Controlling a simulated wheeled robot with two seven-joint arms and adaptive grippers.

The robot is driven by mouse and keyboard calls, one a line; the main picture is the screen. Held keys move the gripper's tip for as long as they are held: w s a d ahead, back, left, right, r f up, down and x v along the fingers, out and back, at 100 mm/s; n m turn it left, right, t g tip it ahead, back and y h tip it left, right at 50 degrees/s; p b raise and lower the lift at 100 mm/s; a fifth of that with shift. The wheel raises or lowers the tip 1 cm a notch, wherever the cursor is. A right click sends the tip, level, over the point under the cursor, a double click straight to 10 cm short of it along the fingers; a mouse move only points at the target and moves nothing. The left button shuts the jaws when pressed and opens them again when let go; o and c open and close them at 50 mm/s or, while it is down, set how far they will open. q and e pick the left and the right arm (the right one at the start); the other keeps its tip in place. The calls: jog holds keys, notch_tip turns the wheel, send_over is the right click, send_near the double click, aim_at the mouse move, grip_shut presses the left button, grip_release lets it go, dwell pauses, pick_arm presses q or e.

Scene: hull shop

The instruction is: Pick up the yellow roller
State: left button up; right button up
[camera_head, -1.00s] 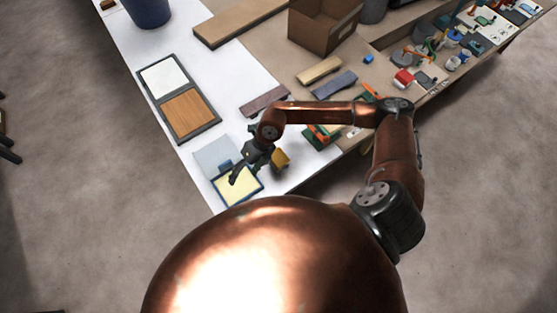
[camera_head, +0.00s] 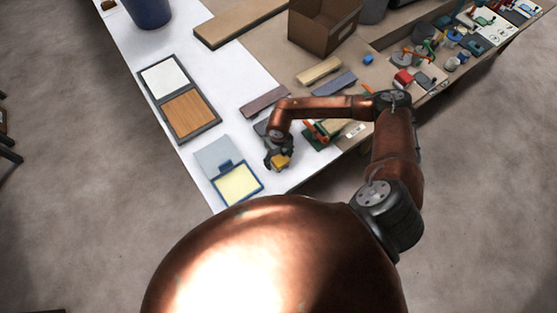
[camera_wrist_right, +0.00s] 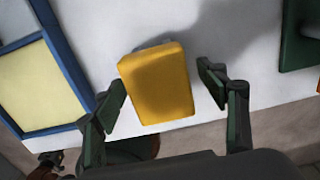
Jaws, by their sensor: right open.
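The yellow roller (camera_wrist_right: 158,84) lies on the white part of the bench. In the right wrist view it shows as a yellow block-like shape between the two fingers of my right gripper (camera_wrist_right: 165,92), with a gap on each side. My right gripper is open and above the roller. In the head view the roller (camera_head: 281,162) shows small at the tips of my right gripper (camera_head: 277,160). Whether the fingers reach down to its height is hard to tell. My left gripper is not in view.
A blue-framed tray with a pale yellow panel (camera_head: 237,184) lies left of the roller, and it also shows in the wrist view (camera_wrist_right: 40,85). A green and orange item (camera_head: 318,134) stands close on the right. The bench's front edge is near.

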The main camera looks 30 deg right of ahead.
jog(key=shift+c, duration=0.2)
jog(key=c, duration=1.8)
